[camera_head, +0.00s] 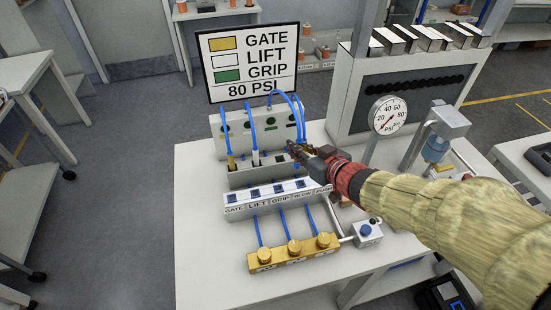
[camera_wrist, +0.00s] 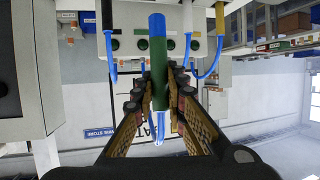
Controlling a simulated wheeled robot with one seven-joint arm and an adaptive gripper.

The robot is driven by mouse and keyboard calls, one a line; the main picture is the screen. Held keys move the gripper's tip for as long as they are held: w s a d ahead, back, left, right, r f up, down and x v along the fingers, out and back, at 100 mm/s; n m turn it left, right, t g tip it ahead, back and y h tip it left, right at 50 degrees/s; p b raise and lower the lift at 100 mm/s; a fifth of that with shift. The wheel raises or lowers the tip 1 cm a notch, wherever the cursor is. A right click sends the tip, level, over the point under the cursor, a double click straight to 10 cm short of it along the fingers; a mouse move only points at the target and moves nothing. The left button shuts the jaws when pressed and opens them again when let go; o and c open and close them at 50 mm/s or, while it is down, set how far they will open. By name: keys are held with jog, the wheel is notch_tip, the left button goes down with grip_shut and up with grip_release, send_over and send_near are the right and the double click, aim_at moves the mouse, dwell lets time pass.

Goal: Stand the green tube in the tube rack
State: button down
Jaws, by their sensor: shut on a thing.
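The green tube (camera_wrist: 158,75) is a green sleeve with blue tubing at its ends. In the wrist view it lies between the two fingers of my gripper (camera_wrist: 160,98), which is shut on it. In the head view my gripper (camera_head: 298,152) is above the right part of a long grey rack (camera_head: 275,175); the green tube is hard to make out there. A yellow-sleeved tube (camera_head: 231,161) and a white-sleeved tube (camera_head: 255,157) stand upright at the rack's left part. I cannot tell whether the green tube touches the rack.
A labelled block (camera_head: 275,205) and a brass manifold (camera_head: 292,252) with blue tubes stand in front. A port panel (camera_head: 255,122) and a sign (camera_head: 247,62) stand behind. A pressure gauge (camera_head: 387,115) stands to the right. The table's left front (camera_head: 205,255) is clear.

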jog(key=shift+w+a+f+b, duration=0.7)
jog(key=shift+w+f+b, duration=0.6)
jog(key=shift+w+f, duration=0.8)
jog(key=shift+w+a+f+b, duration=0.75)
jog(key=shift+w+f+b, duration=0.5)
jog(key=shift+w+f, duration=0.85)
jog(key=shift+w+a+f+b, duration=0.7)
jog(key=shift+w+f+b, duration=0.6)
jog(key=shift+w+f, duration=0.8)
jog(key=shift+s+f, duration=0.1)
jog(key=shift+s, duration=0.05)
jog(key=shift+f, duration=0.15)
jog(key=c, duration=1.8)
grip_release()
jog(key=shift+r, duration=0.25)
jog(key=p+v, duration=0.4)
jog(key=v, duration=0.8)
